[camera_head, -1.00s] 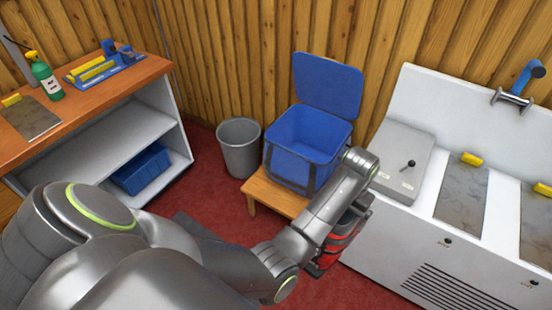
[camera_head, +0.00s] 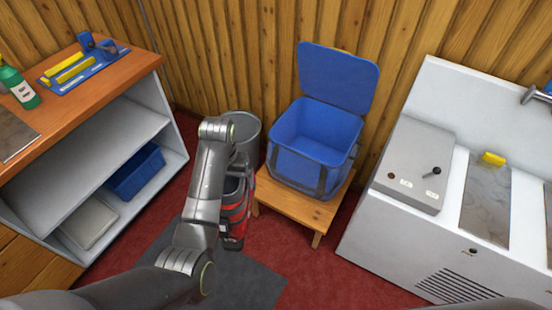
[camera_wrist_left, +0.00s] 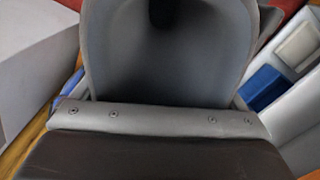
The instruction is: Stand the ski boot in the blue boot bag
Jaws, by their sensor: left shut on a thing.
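The ski boot (camera_head: 235,209) is red and black and hangs upright or nearly so, left of the stool, partly behind my left arm. My left gripper (camera_head: 238,168) is shut on it; the fingers are mostly hidden by the arm. In the left wrist view, the boot's grey open top (camera_wrist_left: 170,65) fills the middle, close to the camera. The blue boot bag (camera_head: 316,150) stands open on the wooden stool, its lid raised at the back. The boot is apart from the bag, to its left. My right gripper is not in view.
The wooden stool (camera_head: 300,206) bears the bag. A shelf bench (camera_head: 105,150) with a blue crate (camera_head: 136,172) is at left. A white sink unit (camera_head: 385,240) with a grey box (camera_head: 413,165) is at right.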

